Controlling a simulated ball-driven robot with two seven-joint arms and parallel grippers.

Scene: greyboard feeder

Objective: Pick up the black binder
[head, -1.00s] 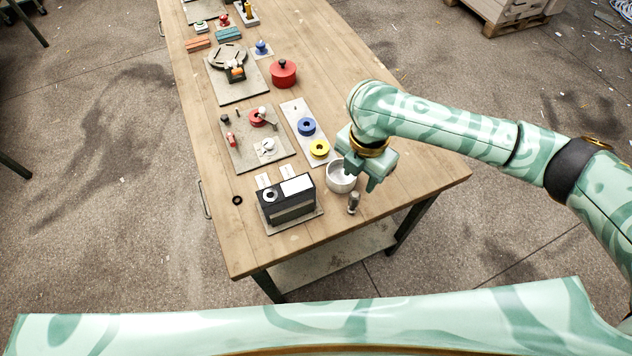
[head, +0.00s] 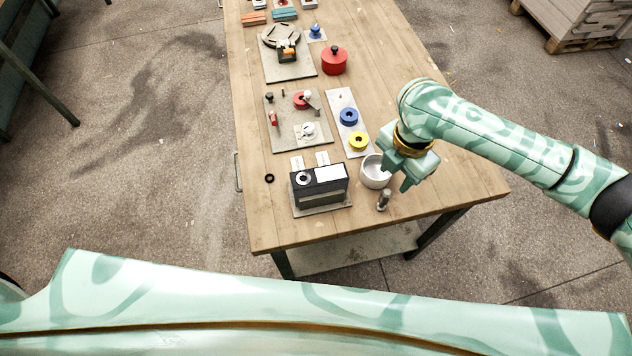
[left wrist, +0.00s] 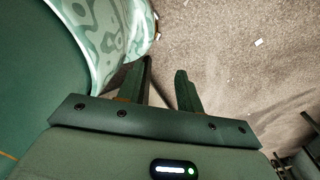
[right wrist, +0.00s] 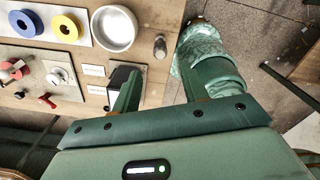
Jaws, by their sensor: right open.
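The black binder (head: 306,197) stands on a small grey board near the table's front end, with a white label and a round ring hole on its top side. In the right wrist view the binder (right wrist: 121,75) is partly hidden behind the left finger. My right gripper (head: 395,177) is open and empty, to the right of the binder and above the table by the white bowl. It also shows in the right wrist view (right wrist: 166,75). My left gripper (left wrist: 166,75) is open and empty over bare floor; it is not seen in the head view.
A white bowl (head: 375,172) and a metal peg (head: 384,200) stand right of the binder. A black ring (head: 269,178) lies left of it. Behind are a board with blue (head: 348,116) and yellow (head: 358,141) rings and a red pot (head: 334,62).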

